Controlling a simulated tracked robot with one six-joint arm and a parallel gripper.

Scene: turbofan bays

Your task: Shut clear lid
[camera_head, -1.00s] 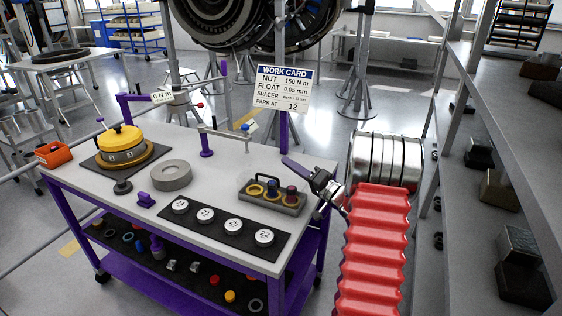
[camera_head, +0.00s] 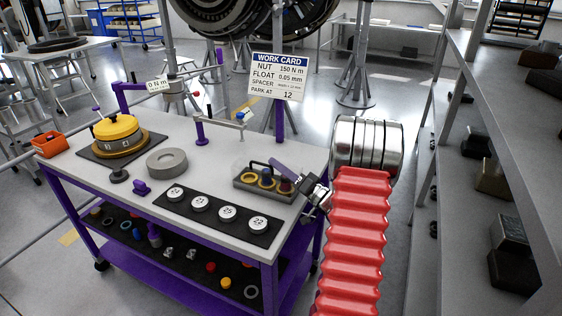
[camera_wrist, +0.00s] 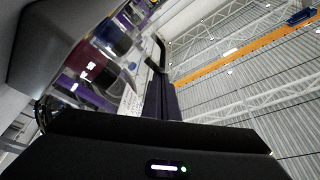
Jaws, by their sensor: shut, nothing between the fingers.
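A small grey box (camera_head: 249,184) stands at the right end of the cart top, holding yellow rings (camera_head: 266,183) and dark red and blue parts. A black bar or handle (camera_head: 259,164) shows at its back edge. The clear lid is hard to make out, and I cannot tell its angle. My gripper (camera_head: 274,163) has purple fingers, shut and empty, pointing left over the box's right end; I cannot tell if they touch it. In the wrist view, the shut fingers (camera_wrist: 160,82) are beside the black handle (camera_wrist: 152,48), with a dark red part (camera_wrist: 99,69) at left.
On the cart top (camera_head: 222,163) are a black mat with numbered white discs (camera_head: 228,213), a grey ring (camera_head: 167,162), a yellow-topped unit (camera_head: 117,130) and an orange bin (camera_head: 50,144). A work card (camera_head: 277,77) stands behind. Grey shelving (camera_head: 470,110) borders the right.

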